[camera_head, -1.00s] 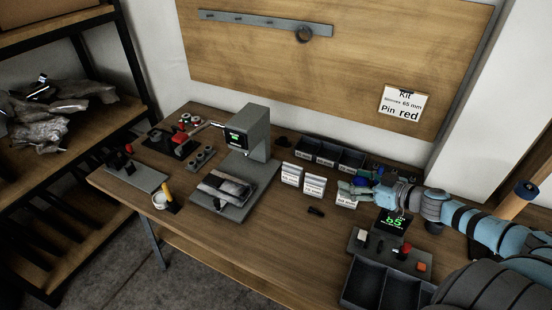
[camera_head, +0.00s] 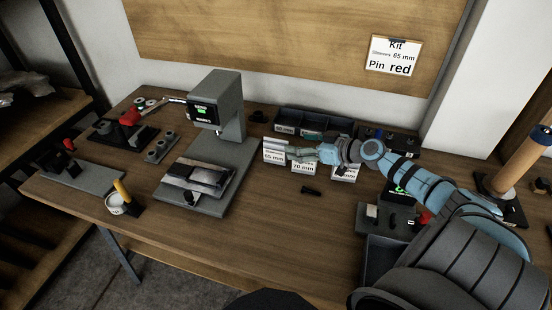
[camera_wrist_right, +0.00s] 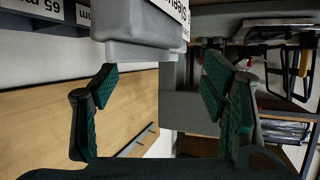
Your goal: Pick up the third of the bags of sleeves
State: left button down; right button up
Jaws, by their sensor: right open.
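Three white labelled bags of sleeves stand in a row on the bench. The left bag (camera_head: 274,152) has its label partly showing, the middle bag (camera_head: 304,168) reads 70 mm, and the right bag (camera_head: 345,174) is partly covered by my right arm. My right gripper (camera_head: 298,151) is open and empty, pointing left, above the middle bag and close to the left one. In the right wrist view its teal-padded fingers (camera_wrist_right: 160,90) are spread. A pale bag (camera_wrist_right: 138,48) with a printed label is just ahead, toward the top of that view. My left gripper is not seen.
Dark labelled bins (camera_head: 316,122) stand behind the bags. A grey press (camera_head: 216,110) is to their left. A small dark part (camera_head: 311,190) lies in front. A kit card (camera_head: 393,56) reads sleeves 65 mm, pin red.

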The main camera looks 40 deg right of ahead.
aim_at(283, 144)
jog(key=shift+b+x, duration=0.3)
jog(key=shift+x, duration=0.9)
jog(key=x, duration=0.1)
jog(key=b+x, duration=0.1)
jog(key=x, duration=0.1)
jog(key=b+x, duration=0.1)
jog(key=x, duration=0.1)
jog(key=shift+s+a+f, duration=0.1)
jog(key=shift+a+f, duration=0.1)
jog(key=shift+a, duration=0.2)
jog(key=shift+r, duration=0.1)
jog(key=c, duration=0.5)
grip_shut()
